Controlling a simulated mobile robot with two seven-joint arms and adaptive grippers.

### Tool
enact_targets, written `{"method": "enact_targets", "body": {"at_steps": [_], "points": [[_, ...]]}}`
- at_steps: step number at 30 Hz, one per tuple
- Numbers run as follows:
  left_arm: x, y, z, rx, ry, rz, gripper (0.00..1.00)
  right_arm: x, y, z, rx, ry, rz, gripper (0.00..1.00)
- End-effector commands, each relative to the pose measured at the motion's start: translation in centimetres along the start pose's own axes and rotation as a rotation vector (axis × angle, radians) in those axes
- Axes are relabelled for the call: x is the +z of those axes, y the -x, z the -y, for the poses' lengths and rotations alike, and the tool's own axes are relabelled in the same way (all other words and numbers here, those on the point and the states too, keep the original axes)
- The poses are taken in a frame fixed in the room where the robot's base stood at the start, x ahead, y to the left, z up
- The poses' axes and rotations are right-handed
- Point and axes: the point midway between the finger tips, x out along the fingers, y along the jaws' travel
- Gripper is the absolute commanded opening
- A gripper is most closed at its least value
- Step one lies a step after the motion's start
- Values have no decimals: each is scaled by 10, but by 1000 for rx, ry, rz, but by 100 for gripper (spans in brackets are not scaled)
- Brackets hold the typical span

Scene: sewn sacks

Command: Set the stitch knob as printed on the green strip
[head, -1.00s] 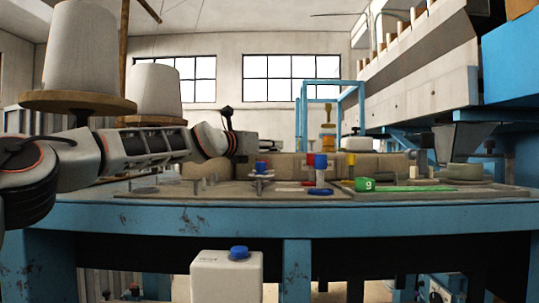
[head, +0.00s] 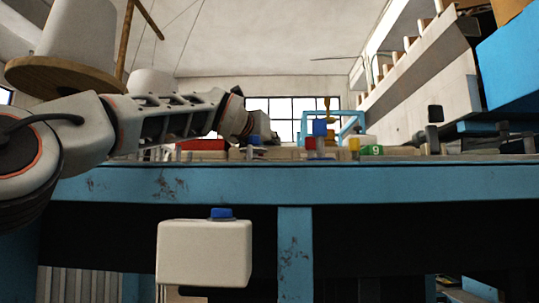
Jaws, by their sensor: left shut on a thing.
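My left arm comes in from the left. Its gripper (head: 250,130) is at the table's far middle, seen from behind and partly hidden by its own wrist. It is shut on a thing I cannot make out. A small green block (head: 372,150) with a white "9" stands right of centre. The flat green strip is hidden at this low angle. I cannot pick out the stitch knob for certain. A blue piece (head: 254,140) shows right beside the gripper. My right gripper is not in view.
The blue table edge (head: 400,185) crosses the view. A blue-topped post (head: 320,128), a red block (head: 311,143) and a yellow piece (head: 354,144) stand near the green block. A white box with a blue cap (head: 204,252) is in front, below the edge.

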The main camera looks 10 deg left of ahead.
Motion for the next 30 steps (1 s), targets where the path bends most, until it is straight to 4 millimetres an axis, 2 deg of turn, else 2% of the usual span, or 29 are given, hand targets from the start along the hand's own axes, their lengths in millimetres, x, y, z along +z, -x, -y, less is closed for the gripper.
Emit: {"method": "enact_targets", "body": {"at_steps": [1,12,30], "points": [[-11,-6,1,12,2,-11,3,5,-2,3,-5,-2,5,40],[-6,-3,2,82,4,-5,3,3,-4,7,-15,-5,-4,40],[-3,-1,2,97,3,-3,3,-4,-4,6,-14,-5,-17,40]]}}
